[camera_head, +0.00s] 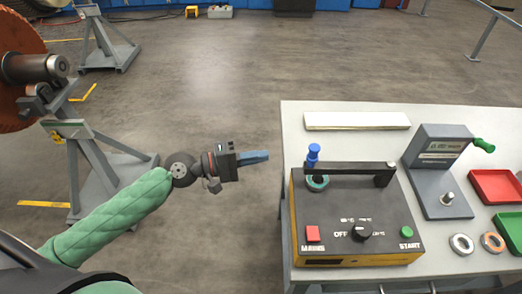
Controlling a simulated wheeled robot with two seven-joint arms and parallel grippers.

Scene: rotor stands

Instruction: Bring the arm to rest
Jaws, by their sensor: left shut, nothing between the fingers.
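My left arm, in a green quilted sleeve, comes in from the lower left of the head view. Its gripper (254,157) is shut and empty, pointing right. It is held over open floor, left of the workbench (292,130) and apart from it. The right gripper is not in view.
A rotor stand (95,180) with an orange disc is at left.

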